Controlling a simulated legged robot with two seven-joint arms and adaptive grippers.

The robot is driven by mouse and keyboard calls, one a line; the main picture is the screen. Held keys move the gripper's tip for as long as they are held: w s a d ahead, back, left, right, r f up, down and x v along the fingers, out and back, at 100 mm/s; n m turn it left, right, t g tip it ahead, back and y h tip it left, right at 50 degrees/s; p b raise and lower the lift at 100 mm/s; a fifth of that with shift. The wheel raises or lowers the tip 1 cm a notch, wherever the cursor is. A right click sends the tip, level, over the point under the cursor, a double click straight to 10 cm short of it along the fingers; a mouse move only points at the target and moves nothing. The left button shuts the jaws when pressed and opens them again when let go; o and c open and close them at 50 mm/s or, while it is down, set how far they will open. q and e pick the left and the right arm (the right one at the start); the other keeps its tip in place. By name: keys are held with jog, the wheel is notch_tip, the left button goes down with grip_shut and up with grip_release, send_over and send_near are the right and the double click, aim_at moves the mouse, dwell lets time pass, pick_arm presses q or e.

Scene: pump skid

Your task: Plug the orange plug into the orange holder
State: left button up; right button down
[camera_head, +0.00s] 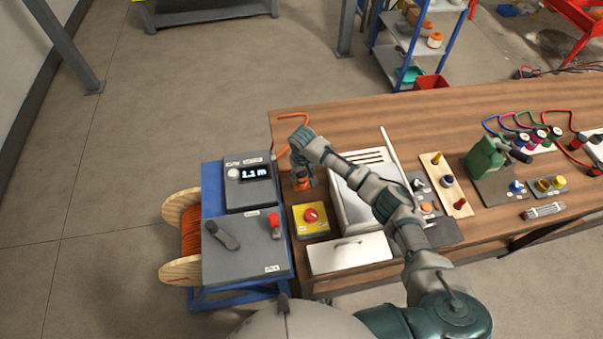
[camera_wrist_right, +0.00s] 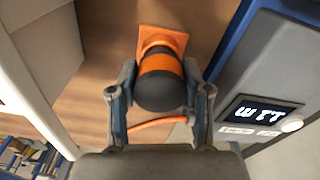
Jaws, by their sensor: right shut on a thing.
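My right gripper (camera_wrist_right: 160,88) is shut on the orange plug (camera_wrist_right: 160,85), a dark round body with an orange band, with one finger on each side. The orange holder (camera_wrist_right: 174,37), with a square orange base on the wooden table, shows just beyond the plug in the right wrist view. The plug lines up with it and covers part of it; I cannot tell how far it is seated. In the head view, my right gripper (camera_head: 302,177) is at the bench's left end, pointing down, and its arm partly hides this spot. My left gripper is out of view.
An orange cable (camera_head: 290,116) curves over the bench behind the gripper. A grey box with a display (camera_head: 250,180) stands close on the left. A yellow box with a red button (camera_head: 310,218) is in front. A white case (camera_head: 365,200) is on the right.

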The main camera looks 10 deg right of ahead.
jog(key=shift+f, duration=0.95)
jog(key=shift+c, duration=2.2)
grip_release()
jog(key=shift+r, duration=0.1)
jog(key=r, duration=1.1)
jog(key=shift+s+r, duration=0.3)
jog(key=shift+r, duration=0.05)
jog(key=shift+r, duration=0.1)
